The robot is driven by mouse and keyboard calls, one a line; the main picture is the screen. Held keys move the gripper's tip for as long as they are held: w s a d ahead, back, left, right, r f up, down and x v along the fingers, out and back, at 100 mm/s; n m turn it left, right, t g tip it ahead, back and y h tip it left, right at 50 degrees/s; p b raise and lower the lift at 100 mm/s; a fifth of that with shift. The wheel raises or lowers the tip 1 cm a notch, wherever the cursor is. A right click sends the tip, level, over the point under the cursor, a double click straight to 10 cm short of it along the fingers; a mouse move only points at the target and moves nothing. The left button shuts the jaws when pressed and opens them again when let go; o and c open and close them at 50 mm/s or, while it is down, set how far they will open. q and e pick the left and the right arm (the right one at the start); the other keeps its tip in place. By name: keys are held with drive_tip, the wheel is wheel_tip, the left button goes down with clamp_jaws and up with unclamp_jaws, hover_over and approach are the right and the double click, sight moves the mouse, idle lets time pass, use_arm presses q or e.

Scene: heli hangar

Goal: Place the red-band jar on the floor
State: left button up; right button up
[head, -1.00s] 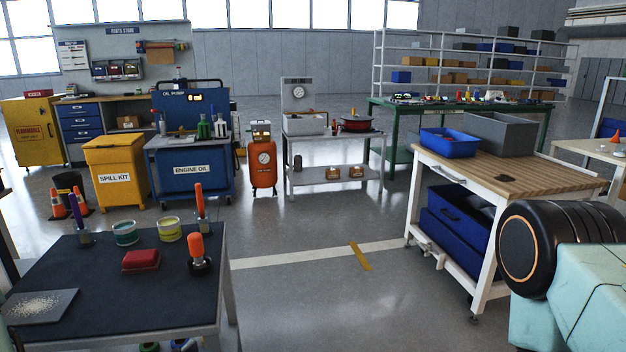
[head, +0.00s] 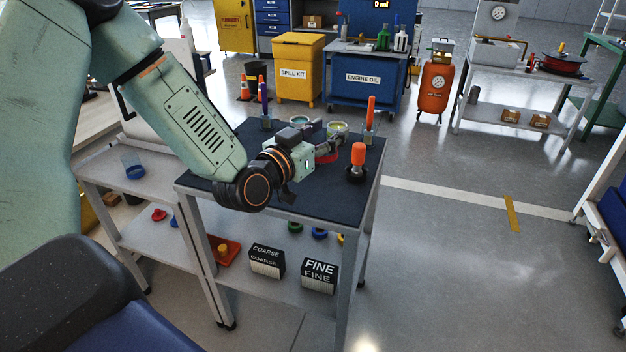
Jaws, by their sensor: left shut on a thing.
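My left gripper (head: 313,140) reaches over the dark-topped table from the left. Its fingers are shut on a low red object (head: 327,158), mostly hidden by the gripper. I cannot tell from its visible part whether this is the red-band jar. It is at or just above the tabletop (head: 303,186). Behind the gripper stand a green-band jar (head: 299,121) and a yellow-band jar (head: 337,128). The grey floor (head: 450,260) shows to the right of the table. My right gripper is out of view.
An orange-handled tool (head: 358,160) stands close right of the gripper, with upright tools behind. The lower shelf holds boxes marked COARSE (head: 267,260) and FINE (head: 319,275). A grey side table (head: 110,170) adjoins at left. Floor to the right is open, crossed by a white line (head: 445,197).

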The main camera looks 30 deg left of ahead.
use_arm(q)
drive_tip(key=shift+n+y, duration=0.6)
drive_tip(key=shift+y, duration=0.3)
drive_tip(key=a+f+b, duration=0.1)
drive_tip(key=f, duration=0.2)
drive_tip(key=w+a+f+b, duration=0.1)
drive_tip(key=f, duration=0.2)
drive_tip(key=w+a+f+b, duration=0.1)
drive_tip(key=f, duration=0.2)
drive_tip(key=shift+a, duration=0.25)
wheel_tip(320, 180, down, 3)
drive_tip(key=shift+s+b, duration=0.1)
drive_tip(key=shift+b, duration=0.65)
drive_tip(key=shift+f, duration=0.2)
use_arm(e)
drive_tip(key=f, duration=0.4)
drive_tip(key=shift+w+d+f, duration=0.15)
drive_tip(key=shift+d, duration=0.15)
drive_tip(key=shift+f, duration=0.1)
